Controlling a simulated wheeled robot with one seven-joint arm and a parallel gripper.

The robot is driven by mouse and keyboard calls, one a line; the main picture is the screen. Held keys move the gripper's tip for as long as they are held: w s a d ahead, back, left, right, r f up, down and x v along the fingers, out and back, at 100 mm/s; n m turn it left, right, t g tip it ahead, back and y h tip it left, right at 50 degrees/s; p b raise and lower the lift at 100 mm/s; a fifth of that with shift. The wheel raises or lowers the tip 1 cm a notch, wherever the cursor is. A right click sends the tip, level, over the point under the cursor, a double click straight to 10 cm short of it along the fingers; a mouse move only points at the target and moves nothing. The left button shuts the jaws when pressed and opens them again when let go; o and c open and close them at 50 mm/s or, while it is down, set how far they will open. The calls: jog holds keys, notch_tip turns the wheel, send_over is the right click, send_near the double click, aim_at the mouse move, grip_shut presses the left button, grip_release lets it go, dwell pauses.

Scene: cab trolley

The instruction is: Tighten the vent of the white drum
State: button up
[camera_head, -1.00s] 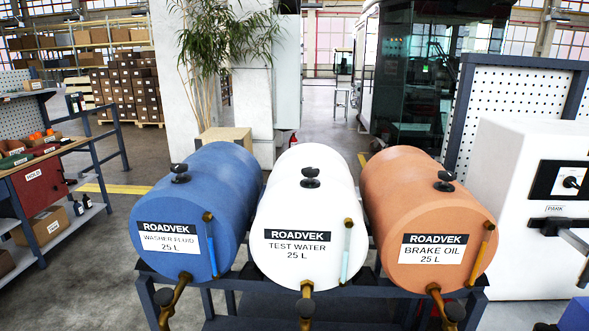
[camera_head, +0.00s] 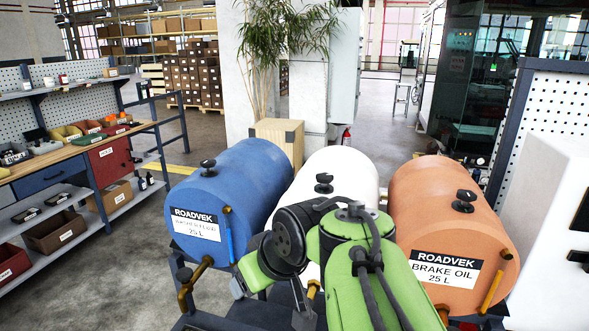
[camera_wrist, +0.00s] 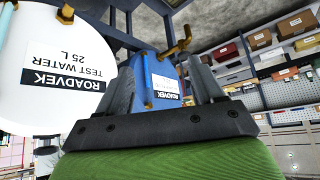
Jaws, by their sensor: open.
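The white drum (camera_head: 345,166) lies between the blue drum (camera_head: 240,172) and the orange drum (camera_head: 430,196). Its vent, a black knob (camera_head: 323,183), stands on top near the front end; whether it is loose cannot be told. My green arm hides most of the white drum's front in the head view. In the wrist view the white drum (camera_wrist: 40,50) is upside down at the left, with its TEST WATER label showing. My gripper (camera_wrist: 160,78) is open and empty, its fingers framing part of the blue drum (camera_wrist: 165,85) beyond. It is apart from the vent.
The drums rest on a dark blue trolley frame (camera_head: 215,314), with brass taps at their fronts, such as the blue drum's tap (camera_head: 195,283). A workbench (camera_head: 75,160) with bins stands left. A white cabinet (camera_head: 555,200) stands close on the right. Floor between bench and trolley is clear.

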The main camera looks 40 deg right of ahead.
jog(key=w+d+r+t+p, duration=0.1)
jog(key=w+d+r+p, duration=0.2)
jog(key=d, duration=0.4)
jog(key=t+p, duration=0.3)
jog(key=t, duration=0.2)
send_near(327, 176)
jog(key=shift+y, duration=0.3)
jog(key=x, duration=0.8)
jog(key=shift+w+d+f, duration=0.1)
jog(key=shift+w+d, duration=0.05)
jog(key=shift+d, duration=0.05)
jog(key=shift+c, duration=0.8)
jog(key=c, duration=0.9)
